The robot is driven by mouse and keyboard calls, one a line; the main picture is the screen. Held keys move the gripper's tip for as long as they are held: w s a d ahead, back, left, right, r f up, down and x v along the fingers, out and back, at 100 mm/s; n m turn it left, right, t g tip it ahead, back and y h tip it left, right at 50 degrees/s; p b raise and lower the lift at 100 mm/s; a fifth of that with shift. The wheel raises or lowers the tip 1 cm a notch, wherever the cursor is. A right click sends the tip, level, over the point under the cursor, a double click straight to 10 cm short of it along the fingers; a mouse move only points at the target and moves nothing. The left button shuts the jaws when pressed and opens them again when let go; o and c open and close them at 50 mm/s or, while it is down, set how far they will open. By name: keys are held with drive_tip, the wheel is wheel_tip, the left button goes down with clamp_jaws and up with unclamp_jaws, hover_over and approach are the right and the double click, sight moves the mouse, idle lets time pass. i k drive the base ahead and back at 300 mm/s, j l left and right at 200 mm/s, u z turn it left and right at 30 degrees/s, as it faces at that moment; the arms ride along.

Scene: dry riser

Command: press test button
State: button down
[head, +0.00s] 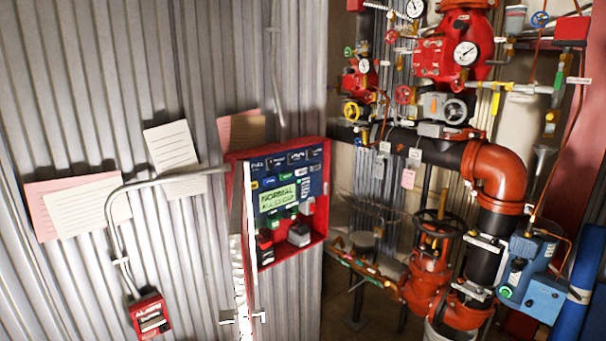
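A red control panel box (326,180) is fixed to the corrugated wall left of centre. Its blue face carries a green display (277,198) whose top line reads "NORMAL". Rows of small dark, green and red labelled controls sit above and below the display. The labels are too small to read, so I cannot tell which control is the test button. A narrow upright door edge (241,250) stands in front of the panel's left side and hides part of it. My gripper is not in view.
A small red alarm box (150,316) hangs at lower left, joined by a grey conduit (113,225). Paper sheets (171,147) are on the wall. Red valves, gauges (466,53) and a large orange pipe elbow (497,172) crowd the right side. A blue unit (532,275) stands at lower right.

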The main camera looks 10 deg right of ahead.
sight(303, 170)
drive_tip(key=l+u, duration=0.2)
drive_tip(key=l, duration=1.1)
drive_tip(key=i+l+u, duration=0.1)
drive_tip(key=i, duration=0.3)
drive_tip(key=i+l+u, duration=0.1)
drive_tip(key=i+l, duration=0.55)
drive_tip(key=i, duration=0.2)
drive_tip(key=u, duration=0.05)
